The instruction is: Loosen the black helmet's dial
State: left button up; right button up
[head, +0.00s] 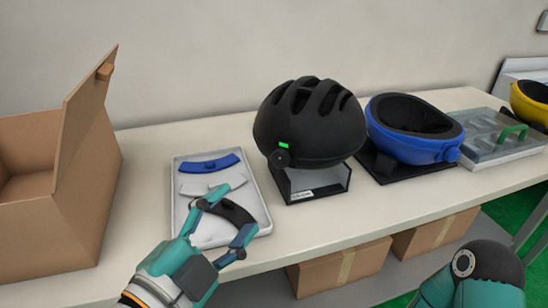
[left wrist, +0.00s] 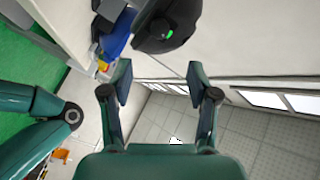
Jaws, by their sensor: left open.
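The black helmet (head: 318,125) sits upright on a small stand (head: 318,184) on the bench. Its dial (head: 281,158) is a round black knob low on the helmet's left side, just under a green mark (head: 283,145). In the left wrist view the helmet (left wrist: 180,25) shows at the top, with the green mark facing the camera. My left gripper (head: 238,209) is open and empty, in front of and to the left of the helmet, over the tray. It is apart from the dial. The open fingers also show in the left wrist view (left wrist: 158,82). My right gripper is out of view.
A light tray (head: 262,207) with blue, pale and black pads lies left of the helmet. An open cardboard box (head: 45,235) stands far left. A blue helmet (head: 410,145) on a black base stands close right, then a clear-lidded case (head: 492,152) and a yellow helmet (head: 530,105).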

pick_arm(q)
jog(key=p, duration=0.8)
send_near(278, 163)
jog(key=x, duration=0.7)
jog(key=shift+w+d, duration=0.15)
jog(key=shift+w+d+r, duration=0.1)
jog(key=shift+w+d, duration=0.2)
jog(key=shift+w, duration=0.4)
jog(key=shift+c, duration=0.2)
grip_shut()
jog(key=shift+b, duration=0.35)
